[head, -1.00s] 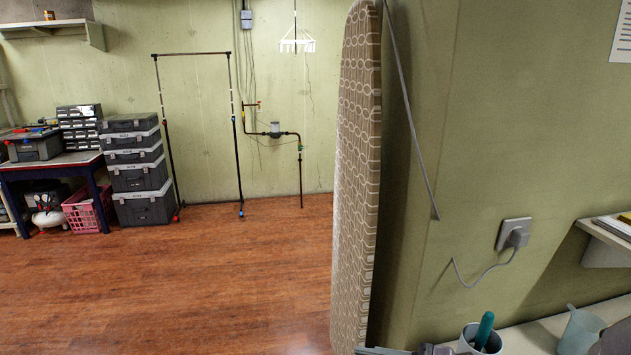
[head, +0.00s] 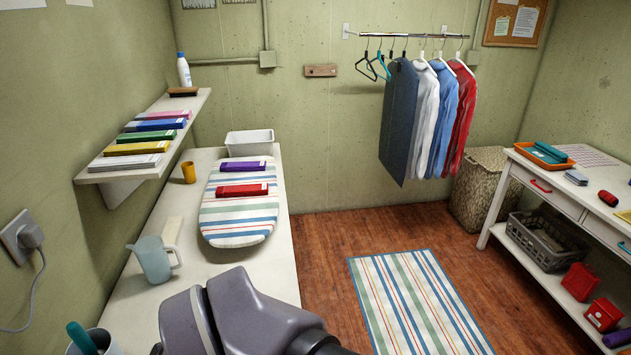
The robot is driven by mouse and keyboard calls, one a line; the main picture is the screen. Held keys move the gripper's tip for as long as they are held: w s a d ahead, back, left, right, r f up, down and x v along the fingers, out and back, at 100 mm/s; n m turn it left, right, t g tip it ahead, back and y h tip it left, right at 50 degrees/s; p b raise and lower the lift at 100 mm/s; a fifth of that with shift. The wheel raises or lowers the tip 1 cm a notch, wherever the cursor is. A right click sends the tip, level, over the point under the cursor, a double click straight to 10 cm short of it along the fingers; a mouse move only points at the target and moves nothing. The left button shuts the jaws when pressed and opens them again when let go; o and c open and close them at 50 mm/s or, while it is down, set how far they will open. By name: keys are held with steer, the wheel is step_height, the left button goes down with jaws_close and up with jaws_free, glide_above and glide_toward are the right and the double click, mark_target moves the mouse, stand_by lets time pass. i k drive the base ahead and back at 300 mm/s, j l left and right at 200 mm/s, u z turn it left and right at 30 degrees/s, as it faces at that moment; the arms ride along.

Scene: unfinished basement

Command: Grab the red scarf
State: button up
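A flat, folded red bundle with a pale label at one end, which looks like the red scarf (head: 242,190), lies on the striped tabletop ironing board (head: 236,236). A similar purple bundle (head: 242,166) lies just behind it, also on the board. My grey arm shows at the bottom of the head view, in front of the board. My gripper is out of view, so I cannot see whether it is open or shut.
The board rests on a long white counter (head: 262,285). A pale blue jug (head: 152,259), a yellow cup (head: 188,172) and a white bin (head: 250,143) stand around it. A wall shelf (head: 105,175) with several coloured bundles overhangs the left. Floor on the right is open, with a striped rug (head: 418,300).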

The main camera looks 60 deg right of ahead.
mark_target(262, 188)
steer(key=z, duration=1.25)
steer(key=l+u, duration=0.2)
steer(key=l, duration=0.8)
steer(key=i+l+u, duration=0.25)
steer(key=i+l, duration=0.25)
steer(key=i+l+u, duration=0.15)
steer(key=l, duration=0.3)
steer(key=i+l+u, duration=0.1)
steer(key=i+l, duration=0.25)
steer(key=i+l+u, duration=0.15)
steer(key=l, duration=0.25)
steer(key=i+l+u, duration=0.1)
steer(key=i+l, duration=0.15)
steer(key=l, duration=0.15)
steer(key=i+l+u, duration=0.15)
steer(key=l, duration=0.25)
steer(key=i+l+u, duration=0.1)
steer(key=i+u, duration=0.25)
steer(key=i, duration=0.5)
